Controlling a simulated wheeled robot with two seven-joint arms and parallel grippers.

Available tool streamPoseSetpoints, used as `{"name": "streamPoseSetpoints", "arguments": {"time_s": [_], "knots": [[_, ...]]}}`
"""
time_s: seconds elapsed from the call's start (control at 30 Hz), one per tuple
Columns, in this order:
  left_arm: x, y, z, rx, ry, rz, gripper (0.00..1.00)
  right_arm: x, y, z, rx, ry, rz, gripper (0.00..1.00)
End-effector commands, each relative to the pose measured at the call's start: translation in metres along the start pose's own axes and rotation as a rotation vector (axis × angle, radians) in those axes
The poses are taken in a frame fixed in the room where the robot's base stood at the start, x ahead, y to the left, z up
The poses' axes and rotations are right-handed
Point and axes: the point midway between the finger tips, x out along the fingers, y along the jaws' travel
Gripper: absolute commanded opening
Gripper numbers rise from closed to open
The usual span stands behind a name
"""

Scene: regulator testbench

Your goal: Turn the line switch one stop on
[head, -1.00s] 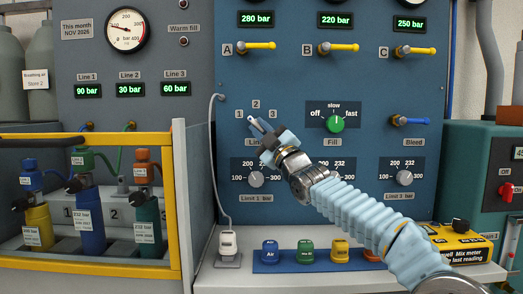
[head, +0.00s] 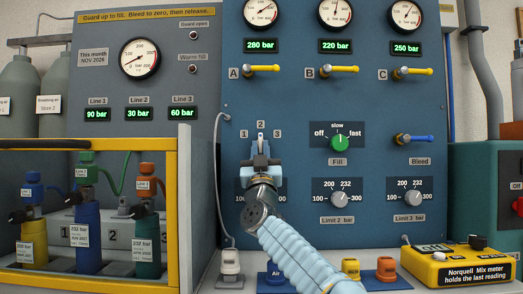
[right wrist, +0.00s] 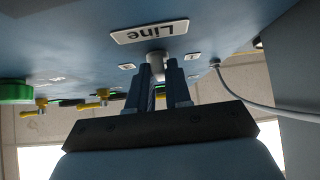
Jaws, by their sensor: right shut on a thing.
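The line switch (head: 261,142) is on the blue panel below the small plates 1 (head: 243,134), 2 (head: 261,124) and 3 (head: 277,134). Its pale lever points straight up, at plate 2. My right gripper (head: 261,160) is shut on the switch from below and in front, and hides its lower part and its label in the head view. In the right wrist view, my two dark fingers (right wrist: 164,78) flank the grey switch knob (right wrist: 156,62), next to the "Line" plate (right wrist: 156,31). My left gripper is not in view.
The green Fill knob (head: 339,143) points at slow, right of the switch. Limit knobs (head: 339,198) sit lower on the panel. A pale cable (head: 218,170) hangs to the left. A yellow-framed cage (head: 90,145) holds bottles at left. A yellow meter (head: 470,268) stands at lower right.

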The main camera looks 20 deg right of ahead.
Motion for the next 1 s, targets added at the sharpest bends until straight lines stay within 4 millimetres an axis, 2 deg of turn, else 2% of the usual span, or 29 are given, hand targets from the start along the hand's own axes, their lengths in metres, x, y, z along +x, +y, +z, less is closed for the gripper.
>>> {"name": "streamPoseSetpoints", "arguments": {"time_s": [0.6,0.63,0.77,1.0], "knots": [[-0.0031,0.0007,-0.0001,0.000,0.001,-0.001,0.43,0.0011,0.0018,-0.0020,0.031,0.004,0.035,0.00],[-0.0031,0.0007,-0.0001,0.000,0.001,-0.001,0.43,0.0011,0.0019,-0.0021,0.031,0.004,0.035,0.20],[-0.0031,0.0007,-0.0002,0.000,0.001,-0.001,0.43,0.0010,0.0014,-0.0017,0.031,0.003,0.035,0.39],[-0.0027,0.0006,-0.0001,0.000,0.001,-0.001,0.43,0.0004,0.0005,-0.0009,0.032,0.002,0.033,0.39]]}}
